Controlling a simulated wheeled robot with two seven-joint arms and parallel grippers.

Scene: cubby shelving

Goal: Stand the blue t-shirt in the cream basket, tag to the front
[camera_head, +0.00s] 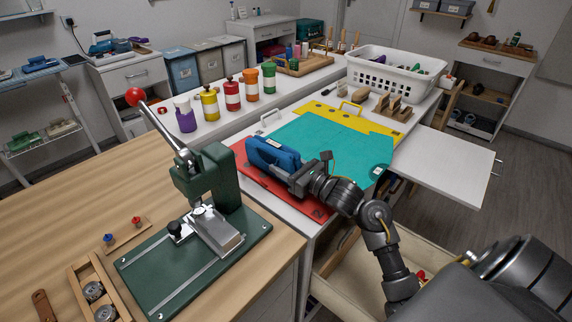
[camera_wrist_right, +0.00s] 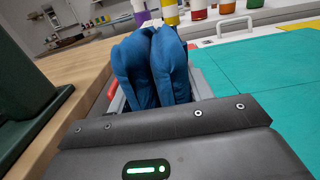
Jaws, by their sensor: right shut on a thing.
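The blue t-shirt (camera_head: 270,153) is a thick folded bundle above the red panel of the work surface. My right gripper (camera_head: 296,176) is shut on its near end. In the right wrist view the folded t-shirt (camera_wrist_right: 150,65) stands out from between the fingers, with its rounded folds away from me. A small pale patch shows at the gripped end in the head view; I cannot tell if it is the tag. A cream open container (camera_head: 335,285), basket or drawer, is low in front, partly hidden by my right arm. My left gripper is not in view.
A green press (camera_head: 205,210) with a raised lever stands left of the t-shirt. A teal mat (camera_head: 325,140) lies beyond it. A white perforated basket (camera_head: 395,75) holding items and several colored jars (camera_head: 232,95) stand farther back. A white panel (camera_head: 445,165) juts right.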

